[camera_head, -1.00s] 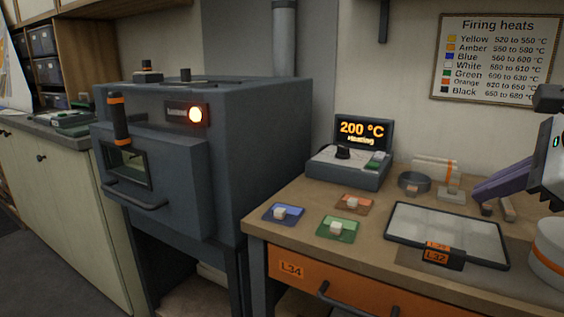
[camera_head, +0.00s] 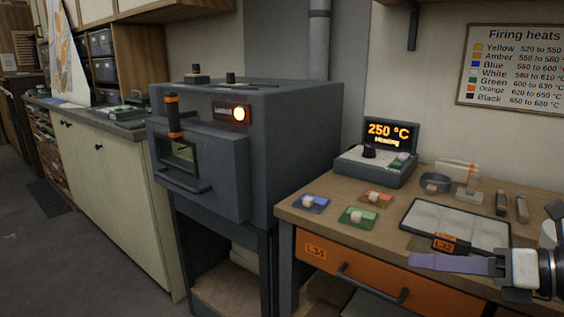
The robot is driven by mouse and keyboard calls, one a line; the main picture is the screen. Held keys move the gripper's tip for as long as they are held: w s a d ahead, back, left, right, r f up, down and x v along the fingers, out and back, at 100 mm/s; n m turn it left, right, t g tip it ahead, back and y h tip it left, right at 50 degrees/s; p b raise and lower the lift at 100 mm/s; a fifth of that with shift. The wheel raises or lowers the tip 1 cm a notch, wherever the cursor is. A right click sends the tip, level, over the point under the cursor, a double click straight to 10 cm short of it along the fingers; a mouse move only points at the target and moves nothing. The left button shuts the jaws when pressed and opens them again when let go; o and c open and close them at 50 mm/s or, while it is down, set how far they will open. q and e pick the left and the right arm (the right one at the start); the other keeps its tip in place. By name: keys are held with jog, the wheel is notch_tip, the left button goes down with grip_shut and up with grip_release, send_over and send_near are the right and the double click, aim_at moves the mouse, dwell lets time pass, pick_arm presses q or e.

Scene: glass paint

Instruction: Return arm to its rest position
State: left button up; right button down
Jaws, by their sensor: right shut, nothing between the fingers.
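My right gripper (camera_head: 413,260) comes in from the right edge, its purple fingers shut and pointing left. It appears in front of the worktable's front edge (camera_head: 350,235), overlapping the lower part of the tray marked L32 in the picture. I see nothing held in it. The white and black wrist is cut off by the right edge. My left gripper is not in view.
The grey kiln (camera_head: 290,150) stands left of the table, its lamp lit. The controller (camera_head: 377,167) reads 250 °C, Heating. Three coloured squares with pale cubes, a pale tray (camera_head: 440,216) and small tools lie on the table.

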jog(key=s+a+f+m+t+h+p, duration=0.1)
jog(key=s+f+m+t+h+p, duration=0.15)
jog(key=f+m, duration=0.95)
jog(key=s+f+m+t+h+p, duration=0.1)
jog(key=s+f+m+t+h, duration=0.2)
jog(key=f+m, duration=0.9)
pick_arm(q)
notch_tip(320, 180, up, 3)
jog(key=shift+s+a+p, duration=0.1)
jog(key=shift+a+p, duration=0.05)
jog(key=shift+p, duration=0.35)
pick_arm(e)
jog(key=s+a+f+m+g+h, duration=0.1)
jog(key=s+a+f+m+g, duration=0.2)
jog(key=s+a+f+m, duration=0.1)
jog(key=s+a+f+m+g+h, duration=0.1)
jog(key=s+a+f+m+g, duration=0.2)
jog(key=s, duration=0.7)
notch_tip(320, 180, down, 4)
jog(key=a+m, duration=0.2)
jog(key=m, duration=0.3)
jog(key=shift+a+f, duration=0.2)
jog(key=shift+a, duration=0.1)
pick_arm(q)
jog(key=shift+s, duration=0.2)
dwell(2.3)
